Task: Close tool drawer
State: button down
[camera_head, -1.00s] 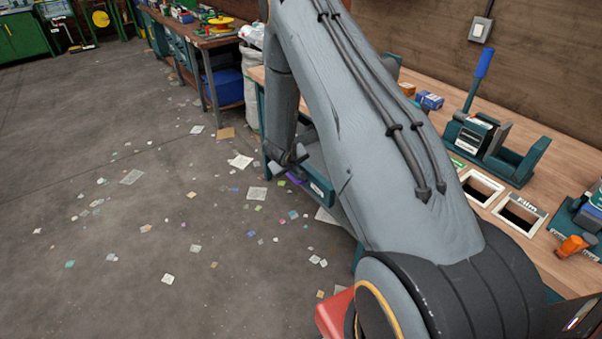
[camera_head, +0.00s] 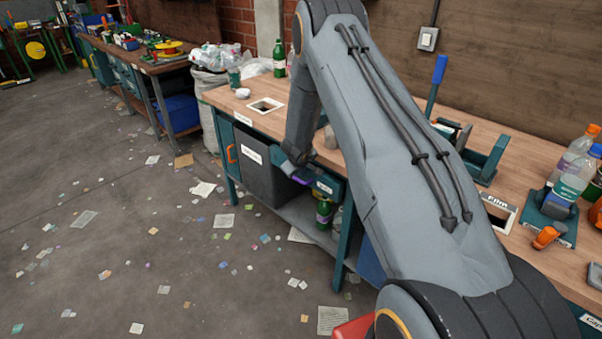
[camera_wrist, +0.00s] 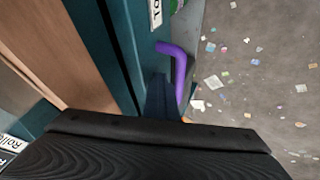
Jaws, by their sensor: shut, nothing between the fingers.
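The teal tool drawer front (camera_head: 327,187) sits under the wooden bench top, with a white label and a purple handle (camera_head: 299,181). In the wrist view the drawer front (camera_wrist: 128,32) runs beside the bench top edge, and the purple handle (camera_wrist: 181,78) stands out from it. The front looks close to the bench edge; I cannot tell if it is fully flush. My gripper (camera_head: 293,168) is shut and empty at the drawer front, near the handle. My wrist hides part of the drawer, and I cannot tell whether the fingers touch it.
An orange handle (camera_head: 232,154) is farther left. Bottles (camera_head: 577,160) and devices stand on the bench at right. The floor at left is open, strewn with paper scraps.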

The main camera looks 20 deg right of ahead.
jog(key=shift+d+r, duration=0.2)
jog(key=shift+d, duration=0.2)
jog(key=s+a+r+m+g+y+p, duration=0.1)
jog(key=s+a+r+y+p, duration=0.15)
jog(key=s+a+r, duration=0.6)
jog(key=s+a+r+g+y+p, duration=0.1)
jog(key=s+a+r+p, duration=0.3)
jog(key=s+r, duration=0.75)
jog(key=s+a+r+m+g+b, duration=0.1)
jog(key=s+r, duration=0.2)
jog(key=s, duration=0.8)
jog(key=s+a+r+m+g+b, duration=0.1)
jog(key=s+r+g+b, duration=0.1)
jog(key=s, duration=1)
jog(key=shift+s+a+r+m, duration=0.25)
jog(key=shift+r+m, duration=0.15)
jog(key=shift+r, duration=0.3)
jog(key=shift+d, duration=0.1)
